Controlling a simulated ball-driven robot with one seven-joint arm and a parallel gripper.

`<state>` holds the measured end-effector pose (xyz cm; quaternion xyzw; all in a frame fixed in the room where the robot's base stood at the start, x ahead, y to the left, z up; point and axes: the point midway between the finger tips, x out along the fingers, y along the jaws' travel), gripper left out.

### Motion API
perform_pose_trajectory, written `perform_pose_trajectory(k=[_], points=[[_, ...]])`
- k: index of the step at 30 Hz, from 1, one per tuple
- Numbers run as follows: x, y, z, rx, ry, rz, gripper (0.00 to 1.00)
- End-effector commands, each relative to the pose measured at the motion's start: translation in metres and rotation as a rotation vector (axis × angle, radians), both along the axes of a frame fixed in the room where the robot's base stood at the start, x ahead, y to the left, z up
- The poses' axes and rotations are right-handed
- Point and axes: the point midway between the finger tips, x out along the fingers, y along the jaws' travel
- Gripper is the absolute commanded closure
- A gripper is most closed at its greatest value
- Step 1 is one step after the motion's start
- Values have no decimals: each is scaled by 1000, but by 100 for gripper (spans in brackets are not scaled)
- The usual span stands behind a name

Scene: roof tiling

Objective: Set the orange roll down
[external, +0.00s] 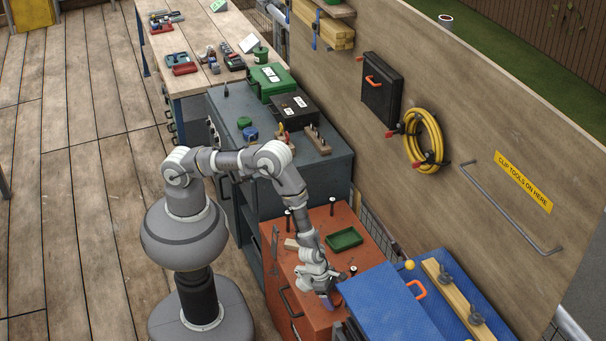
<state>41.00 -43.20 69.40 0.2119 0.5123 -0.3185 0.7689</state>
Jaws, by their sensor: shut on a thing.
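My gripper (326,291) is low over the front right of the orange-red cabinet top (285,262), beside the blue case. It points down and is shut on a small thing. Only a small reddish-orange patch of the orange roll (336,298) shows at the jaws, next to a dark blue patch. The jaws hide most of it. I cannot tell whether it touches the surface below.
A green tray (345,239), a wooden block (291,244) and dark upright pegs stand on the cabinet top. A dark grey cabinet (325,172) stands behind.

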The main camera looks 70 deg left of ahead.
Motion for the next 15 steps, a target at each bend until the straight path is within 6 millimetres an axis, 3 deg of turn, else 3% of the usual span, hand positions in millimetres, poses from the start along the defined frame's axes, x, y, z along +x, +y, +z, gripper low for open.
perform_pose_trajectory(k=[1, 3, 13, 14, 15], points=[[0, 2, -19, 3, 2, 1, 66], [0, 2, -29, 3, 2, 1, 66], [0, 2, -29, 3, 2, 1, 66], [0, 2, -29, 2, 2, 2, 31], [0, 2, -29, 3, 2, 1, 22]])
